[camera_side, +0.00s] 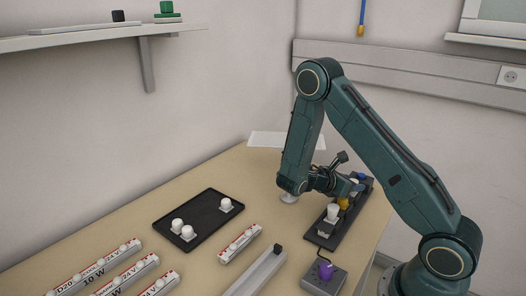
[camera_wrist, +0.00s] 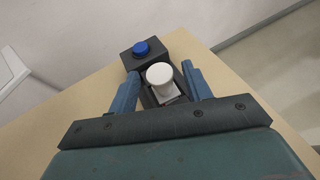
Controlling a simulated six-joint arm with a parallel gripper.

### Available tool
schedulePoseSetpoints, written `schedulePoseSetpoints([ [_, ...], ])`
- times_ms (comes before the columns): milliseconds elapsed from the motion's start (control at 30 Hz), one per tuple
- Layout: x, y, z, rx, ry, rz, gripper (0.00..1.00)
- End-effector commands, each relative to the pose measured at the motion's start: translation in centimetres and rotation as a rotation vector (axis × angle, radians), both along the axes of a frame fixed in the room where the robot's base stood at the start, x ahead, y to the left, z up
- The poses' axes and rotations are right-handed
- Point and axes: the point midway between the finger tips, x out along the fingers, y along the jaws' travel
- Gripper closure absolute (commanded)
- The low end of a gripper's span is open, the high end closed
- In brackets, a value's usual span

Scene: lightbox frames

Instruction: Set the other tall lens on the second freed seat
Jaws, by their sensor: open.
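In the wrist view a white round-topped lens (camera_wrist: 159,74) stands upright between the spread fingers of my gripper (camera_wrist: 161,88), on a dark base (camera_wrist: 184,46). Gaps show on both sides, so the fingers are open and apart from it. In the side view my gripper (camera_side: 352,184) is over the far part of the dark base (camera_side: 322,240), partly hiding what stands there. A white lens (camera_side: 332,212) stands on the near part of that base, with a yellow piece (camera_side: 343,203) beyond it. I cannot tell which seats are free.
A black tray (camera_side: 205,222) holds three white lenses. Labelled strips (camera_side: 240,244) with white pieces lie at the front left. A blue knob (camera_wrist: 142,48) tops a dark block beyond the lens.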

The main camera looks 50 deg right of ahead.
Motion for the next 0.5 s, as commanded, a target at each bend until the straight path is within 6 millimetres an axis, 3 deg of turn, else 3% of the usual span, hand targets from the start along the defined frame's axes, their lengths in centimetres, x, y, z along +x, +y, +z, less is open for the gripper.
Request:
schedulePoseSetpoints([
  [500, 2.4, 5.7, 2.5, -0.001, -0.003, 0.006, 0.51],
])
